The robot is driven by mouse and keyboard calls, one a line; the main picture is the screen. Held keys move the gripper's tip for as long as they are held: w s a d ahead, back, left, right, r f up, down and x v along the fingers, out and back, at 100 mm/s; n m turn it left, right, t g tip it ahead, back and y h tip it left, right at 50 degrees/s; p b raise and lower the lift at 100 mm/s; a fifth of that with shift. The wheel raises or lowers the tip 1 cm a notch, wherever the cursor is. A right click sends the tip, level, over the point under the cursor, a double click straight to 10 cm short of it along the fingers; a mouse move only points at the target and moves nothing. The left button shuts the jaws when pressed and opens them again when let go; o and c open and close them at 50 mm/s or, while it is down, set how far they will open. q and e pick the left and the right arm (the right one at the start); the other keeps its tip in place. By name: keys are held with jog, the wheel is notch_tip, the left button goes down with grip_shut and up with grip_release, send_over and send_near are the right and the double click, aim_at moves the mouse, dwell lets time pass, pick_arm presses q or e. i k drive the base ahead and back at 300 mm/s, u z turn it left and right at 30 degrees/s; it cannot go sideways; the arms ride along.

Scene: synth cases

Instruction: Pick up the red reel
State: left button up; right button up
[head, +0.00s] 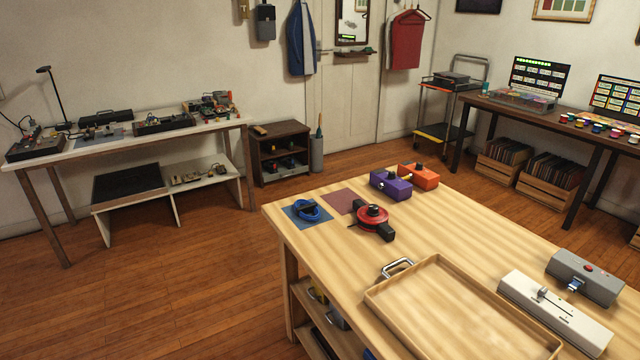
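The red reel (374,212) is on the light wooden table in front of me, near its far left part. It seems to sit on or against a dark holder (378,231) with a block at its right end; I cannot tell whether they are joined. Just left of it a dark red mat (351,201) lies flat. Neither of my grippers shows in the head view.
A blue ring-shaped item (306,210) lies on a blue mat left of the reel. Purple (391,185) and orange (418,176) boxes stand behind it. A wooden tray (456,262) with a metal handle and grey devices (584,278) occupy the front right.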

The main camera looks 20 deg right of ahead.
aim_at(379, 224)
jog(key=u, duration=0.55)
jog(key=k, duration=0.95)
jog(key=u, duration=0.8)
jog(key=i, duration=2.5)
jog(key=z, duration=1.75)
jog(key=i, duration=1.2)
jog(key=z, duration=1.3)
